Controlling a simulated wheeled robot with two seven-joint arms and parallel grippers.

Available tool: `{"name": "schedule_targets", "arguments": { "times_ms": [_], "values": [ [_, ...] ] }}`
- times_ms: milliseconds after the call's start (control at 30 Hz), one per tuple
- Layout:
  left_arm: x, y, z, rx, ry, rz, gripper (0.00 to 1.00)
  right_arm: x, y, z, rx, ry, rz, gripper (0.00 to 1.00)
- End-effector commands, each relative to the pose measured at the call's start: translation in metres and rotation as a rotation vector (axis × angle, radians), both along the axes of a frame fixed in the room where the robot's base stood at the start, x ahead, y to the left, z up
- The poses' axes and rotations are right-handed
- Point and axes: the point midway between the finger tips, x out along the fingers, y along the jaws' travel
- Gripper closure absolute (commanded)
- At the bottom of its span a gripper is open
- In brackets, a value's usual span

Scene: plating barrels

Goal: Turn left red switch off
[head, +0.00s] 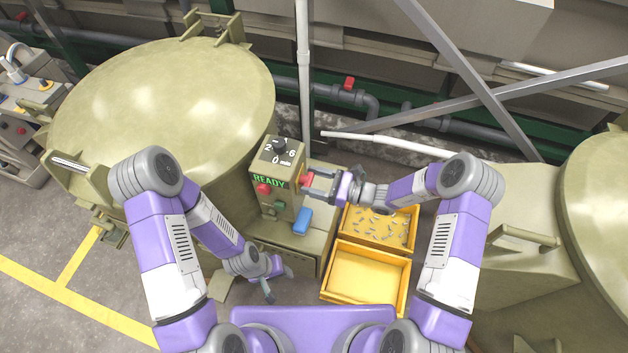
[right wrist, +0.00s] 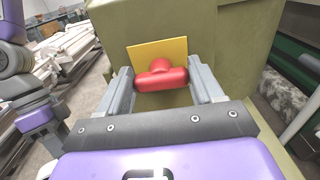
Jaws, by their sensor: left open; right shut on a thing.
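The control box (head: 280,172) stands by the left barrel, with a black dial (head: 279,145) on top and a green READY display (head: 270,182). A red switch (head: 306,181) sticks out of its right side. In the right wrist view the red switch (right wrist: 160,76) is a T-shaped handle, lying level in front of a yellow plate (right wrist: 157,51). My right gripper (head: 312,183) is shut on the red switch, its fingers at the two ends of the handle. My left gripper (head: 280,283) is open and empty, low in front of the box's base.
Large barrels (head: 170,90) flank the area.

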Motion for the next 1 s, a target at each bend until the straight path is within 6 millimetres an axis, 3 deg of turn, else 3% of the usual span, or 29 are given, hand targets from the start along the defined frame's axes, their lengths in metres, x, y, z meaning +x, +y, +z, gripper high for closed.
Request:
{"name": "schedule_targets", "arguments": {
  "times_ms": [467,1000],
  "values": [
    [0.000,0.000,0.007,0.000,0.000,0.000,0.57,0.001,-0.001,0.001,0.029,0.090,-0.001,0.65],
    [0.000,0.000,0.032,0.000,0.000,0.000,0.57,0.004,-0.002,0.000,0.175,0.537,-0.001,0.65]
  ]
}}
